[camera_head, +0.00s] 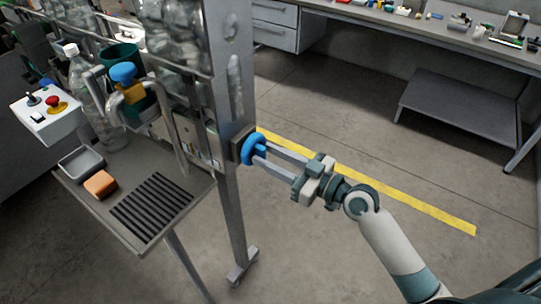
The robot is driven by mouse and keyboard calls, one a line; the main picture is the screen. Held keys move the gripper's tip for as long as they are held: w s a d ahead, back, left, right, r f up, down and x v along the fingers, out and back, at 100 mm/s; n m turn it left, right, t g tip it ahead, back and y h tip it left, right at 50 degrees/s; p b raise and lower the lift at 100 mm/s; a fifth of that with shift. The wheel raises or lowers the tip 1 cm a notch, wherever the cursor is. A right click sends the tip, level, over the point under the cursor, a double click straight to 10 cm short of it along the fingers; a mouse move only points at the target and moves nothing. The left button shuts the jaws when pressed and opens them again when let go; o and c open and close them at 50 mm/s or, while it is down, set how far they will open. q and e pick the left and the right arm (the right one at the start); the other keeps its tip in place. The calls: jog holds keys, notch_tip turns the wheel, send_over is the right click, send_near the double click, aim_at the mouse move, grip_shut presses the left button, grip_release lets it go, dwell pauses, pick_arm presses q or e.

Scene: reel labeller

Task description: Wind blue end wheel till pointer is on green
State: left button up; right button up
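The blue end wheel (247,146) is on the right end of the labeller's frame, beside the upright post. My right gripper (261,152) reaches it from the right. Its two long fingers are apart, with their tips at the wheel and part of the blue between them. I cannot tell whether they press on it. A pointer and a green mark cannot be made out in this view. My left gripper is not in view.
A blue knob (123,72) tops the labeller. A tray shelf (128,226) holds an orange block (100,184) and a metal dish (81,163). A control box (47,114) with a red button stands left. Floor right of the post is clear, with a yellow line (400,195).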

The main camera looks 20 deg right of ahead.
grip_shut()
jog(key=shift+m, duration=0.3)
jog(key=m+p, duration=0.1)
jog(key=m, duration=0.2)
jog(key=shift+r+m+p, duration=0.1)
jog(key=shift+m+p, duration=0.2)
jog(key=shift+m, duration=0.1)
jog(key=m+p, duration=0.1)
jog(key=m, duration=0.3)
jog(key=shift+m+p, duration=0.3)
jog(key=m+p, duration=0.1)
jog(key=m, duration=0.3)
jog(key=shift+m, duration=0.3)
jog(key=shift+m+p, duration=0.8)
jog(key=shift+m, duration=1.2)
